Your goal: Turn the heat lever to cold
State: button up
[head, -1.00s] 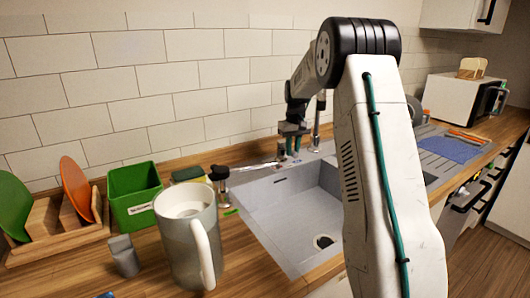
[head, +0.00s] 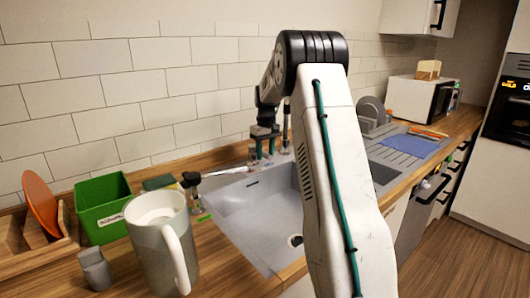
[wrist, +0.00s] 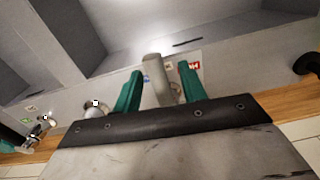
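The heat lever (wrist: 155,72) shows in the wrist view as a short grey post on the metal surface behind the sink. A blue mark (wrist: 146,79) lies just left of it and a red label (wrist: 191,66) to its right. My gripper (wrist: 161,83) is open, its two green fingers on either side of the lever, with a gap showing on both sides. In the head view my gripper (head: 263,143) is low at the back of the sink (head: 245,208), beside the upright tap (head: 286,130). The lever cannot be made out clearly there.
A large mug (head: 158,245), a green box (head: 103,207) and a small grey shaker (head: 95,270) stand on the counter at left. A dark-topped bottle (head: 192,190) stands at the sink's left edge. The tiled wall (head: 160,90) is close behind my gripper.

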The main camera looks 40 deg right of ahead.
notch_tip(320, 180, up, 8)
jog(key=shift+d+f, duration=0.1)
jog(key=shift+w+a+r, duration=0.1)
jog(key=shift+a+r, duration=0.1)
jog(key=shift+a, duration=0.05)
jog(key=c, duration=0.6)
jog(key=shift+w+a+r, duration=0.25)
jog(key=shift+a+r, duration=0.5)
jog(key=shift+r, duration=0.05)
grip_shut()
jog(key=s+a+r+n+h, duration=0.1)
jog(key=a+r, duration=0.2)
jog(key=a, duration=0.3)
jog(key=m+t+h, duration=0.1)
jog(key=t+h, duration=0.2)
jog(key=h, duration=0.1)
send_near(264, 154)
notch_tip(264, 154, down, 5)
jog(key=w+a, duration=0.1)
jog(key=w, duration=0.2)
jog(key=shift+s+d+f, duration=0.1)
jog(key=shift+d+f, duration=0.15)
jog(key=shift+d, duration=0.5)
jog(key=shift+s+d+f, duration=0.15)
jog(key=shift+d+f, duration=0.1)
jog(key=shift+d, duration=0.45)
